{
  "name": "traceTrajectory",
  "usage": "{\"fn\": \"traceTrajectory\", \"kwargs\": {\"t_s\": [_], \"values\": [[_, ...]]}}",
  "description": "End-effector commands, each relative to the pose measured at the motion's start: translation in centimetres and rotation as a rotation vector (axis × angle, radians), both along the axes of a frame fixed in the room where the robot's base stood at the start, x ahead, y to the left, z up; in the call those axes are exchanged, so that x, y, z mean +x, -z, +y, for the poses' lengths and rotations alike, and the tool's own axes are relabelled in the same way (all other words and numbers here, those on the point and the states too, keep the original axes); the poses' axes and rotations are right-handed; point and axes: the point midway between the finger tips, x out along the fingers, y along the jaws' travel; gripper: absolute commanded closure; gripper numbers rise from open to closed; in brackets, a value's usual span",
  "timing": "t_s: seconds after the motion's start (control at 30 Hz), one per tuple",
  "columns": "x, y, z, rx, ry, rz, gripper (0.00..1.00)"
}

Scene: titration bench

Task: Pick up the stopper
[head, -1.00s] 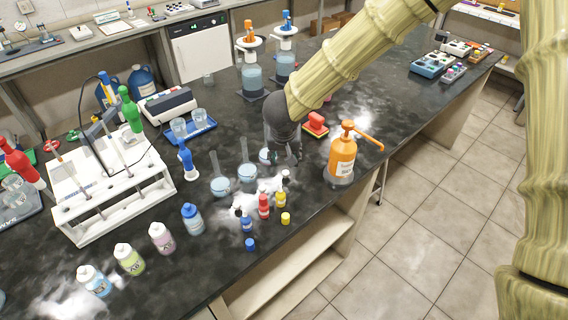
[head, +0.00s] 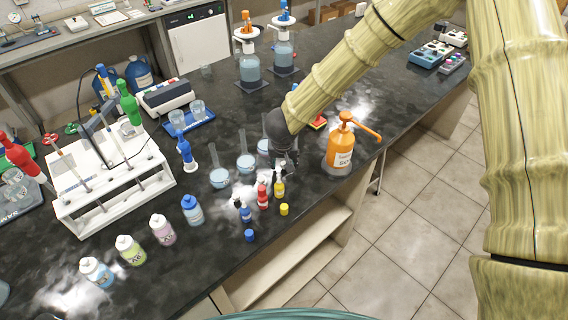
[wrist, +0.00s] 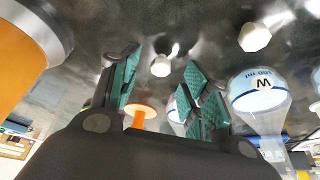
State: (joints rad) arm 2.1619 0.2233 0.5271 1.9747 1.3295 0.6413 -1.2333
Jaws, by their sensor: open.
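My gripper (wrist: 160,90) is open, with teal finger pads on both sides and nothing held between them. A small pale faceted piece, which looks like a stopper (wrist: 161,66), shows on the dark bench between and beyond the fingertips in the wrist view. A second similar white piece (wrist: 254,37) lies to the right. I cannot tell for certain which is the stopper, and neither shows clearly in the head view. There my gripper (head: 287,163) is low over the bench, right of the flasks and just behind the yellow dropper bottle (head: 279,188).
An orange pump bottle (head: 340,148) stands close to the right. Flasks (head: 246,164) with pale blue liquid stand left. A red dropper bottle (head: 262,198), a blue cap (head: 249,235) and a yellow cap (head: 284,209) are near the front edge. A white rack (head: 115,195) stands farther left.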

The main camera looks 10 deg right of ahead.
Motion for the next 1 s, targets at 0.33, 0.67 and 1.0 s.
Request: {"fn": "traceTrajectory", "kwargs": {"t_s": [0.33, 0.67, 1.0], "values": [[0.7, 1.7, -0.1, 0.000, 0.001, -0.001, 0.53], [0.7, 1.6, -0.1, 0.000, 0.000, -0.001, 0.76], [0.7, 1.6, -0.1, 0.000, 0.000, -0.001, 0.87]]}}
